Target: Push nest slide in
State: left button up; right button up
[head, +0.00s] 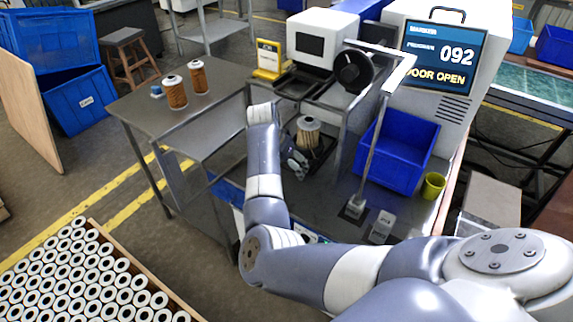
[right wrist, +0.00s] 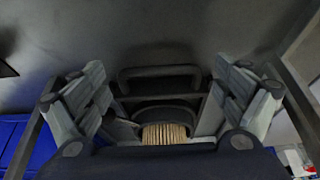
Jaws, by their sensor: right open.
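A pleated filter cartridge (head: 308,137) with a pale top stands in the machine's open bay in the head view. Its pleats (right wrist: 165,133) show low in the middle of the right wrist view, framed by a dark curved part of what looks like the nest slide (right wrist: 160,113). A dark bar handle (right wrist: 160,72) lies beyond it. My right gripper (head: 298,163) is beside the cartridge, its fingers spread wide on either side of the handle and nest. I cannot tell whether they touch anything. My left gripper is out of view.
The machine's screen (head: 443,57) reads DOOR OPEN. A blue bin (head: 400,150), a yellow-green cup (head: 433,186) and a metal post (head: 372,140) stand right of the bay. Two orange cartridges (head: 176,93) stand on the left table. A crate of white-ended cylinders fills the lower left.

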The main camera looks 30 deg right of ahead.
jog(key=shift+s, duration=0.1)
jog(key=c, duration=2.1)
jog(key=shift+s, duration=0.1)
grip_shut()
jog(key=shift+a, duration=0.1)
